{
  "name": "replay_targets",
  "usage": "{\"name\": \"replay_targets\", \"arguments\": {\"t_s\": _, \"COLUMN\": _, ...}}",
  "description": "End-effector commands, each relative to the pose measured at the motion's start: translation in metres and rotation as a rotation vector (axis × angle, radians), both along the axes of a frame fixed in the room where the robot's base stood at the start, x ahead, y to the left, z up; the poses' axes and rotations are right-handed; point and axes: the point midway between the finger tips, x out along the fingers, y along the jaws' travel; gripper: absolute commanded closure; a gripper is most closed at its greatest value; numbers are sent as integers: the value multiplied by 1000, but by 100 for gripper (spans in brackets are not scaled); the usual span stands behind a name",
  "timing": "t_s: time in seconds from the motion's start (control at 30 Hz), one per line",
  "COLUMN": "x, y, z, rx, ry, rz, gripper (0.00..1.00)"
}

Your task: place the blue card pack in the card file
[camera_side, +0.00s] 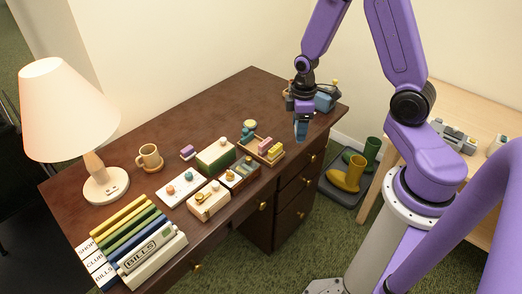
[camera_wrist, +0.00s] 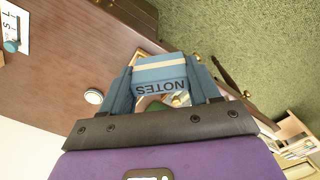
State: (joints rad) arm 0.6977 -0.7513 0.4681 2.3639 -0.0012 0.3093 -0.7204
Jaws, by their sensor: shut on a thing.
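My gripper (camera_side: 301,122) is shut on a blue pack (camera_wrist: 162,72) with a cream band and the word NOTES, upside down in the wrist view. The fingers (camera_wrist: 163,88) press on its two sides. In the side view the gripper points down above the right front part of the brown desk, and the pack is hard to tell from the fingers. No label marks the card file. A low wooden tray (camera_side: 277,157) with green, pink and yellow blocks stands left of the gripper. A smaller compartmented wooden box (camera_side: 240,174) stands beside it.
The brown desk (camera_side: 185,117) is clear toward the back. A blue object (camera_side: 325,101) stands behind the gripper.

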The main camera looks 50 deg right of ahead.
Motion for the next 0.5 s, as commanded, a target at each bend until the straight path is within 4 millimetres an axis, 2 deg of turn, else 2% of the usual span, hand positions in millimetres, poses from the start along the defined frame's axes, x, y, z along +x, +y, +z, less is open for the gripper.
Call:
{"name": "replay_targets", "arguments": {"t_s": 0.3, "x": 13, "y": 20, "z": 3, "rx": 0, "ry": 0, "rz": -464, "gripper": 74}}
{"name": "replay_targets", "arguments": {"t_s": 0.5, "x": 18, "y": 28, "z": 4, "rx": -1, "ry": 0, "rz": -678, "gripper": 74}}
